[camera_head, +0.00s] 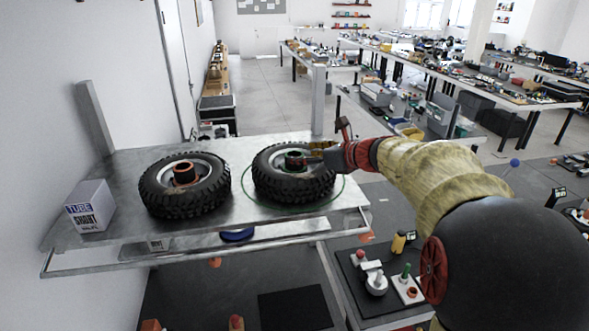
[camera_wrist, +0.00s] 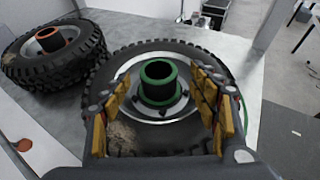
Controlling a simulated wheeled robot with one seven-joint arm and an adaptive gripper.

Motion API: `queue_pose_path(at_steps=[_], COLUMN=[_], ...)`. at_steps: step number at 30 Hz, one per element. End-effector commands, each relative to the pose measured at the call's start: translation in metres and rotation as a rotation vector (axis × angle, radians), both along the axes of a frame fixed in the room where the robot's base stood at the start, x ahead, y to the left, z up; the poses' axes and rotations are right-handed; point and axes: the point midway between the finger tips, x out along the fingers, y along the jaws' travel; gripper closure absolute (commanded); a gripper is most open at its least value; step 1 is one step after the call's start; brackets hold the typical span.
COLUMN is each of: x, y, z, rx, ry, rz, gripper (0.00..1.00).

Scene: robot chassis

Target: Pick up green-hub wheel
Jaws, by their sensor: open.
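The green-hub wheel (camera_head: 293,186) lies flat on the metal table (camera_head: 235,150), at the right, inside a thin green ring mark. In the wrist view, its green-rimmed hub (camera_wrist: 158,80) stands up in the middle of the wheel. My gripper (camera_head: 318,152) is over the wheel's right side, close to the hub. In the wrist view, my gripper's yellow-padded fingers (camera_wrist: 165,108) are spread apart, one on each side of the near part of the wheel, with the hub just beyond and between them. Nothing is held. Whether the fingers touch the wheel cannot be told.
A second wheel with a red-orange hub (camera_head: 184,186) lies to the left on the same table. A white and blue box (camera_head: 90,207) stands at the table's left end. A grey post (camera_head: 317,100) rises behind the table. A lower bench (camera_head: 385,262) holds small items.

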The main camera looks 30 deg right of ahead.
Motion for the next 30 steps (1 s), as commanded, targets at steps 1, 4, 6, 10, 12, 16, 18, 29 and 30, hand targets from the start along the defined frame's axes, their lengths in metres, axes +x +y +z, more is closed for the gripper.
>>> queue_pose_path(at_steps=[1,4,6,10,12,16,18,29,30], x=[0.002,0.008,0.015,0.032,0.04,0.046,0.045,0.045,0.045], y=[0.001,0.003,0.005,0.01,0.012,0.013,0.013,0.013,0.013], z=[-0.001,-0.005,-0.009,-0.017,-0.021,-0.023,-0.023,-0.023,-0.023], rx=[0.0,0.002,0.003,0.002,0.002,0.0,0.0,0.0,0.0], ry=[0.001,0.003,0.004,0.003,0.002,0.0,0.0,0.001,0.001], rz=[0.001,0.001,0.002,0.001,0.002,0.0,-0.001,0.0,0.0], gripper=[0.39,0.39,0.39,0.39,0.39,0.39,0.39,0.55,0.58])
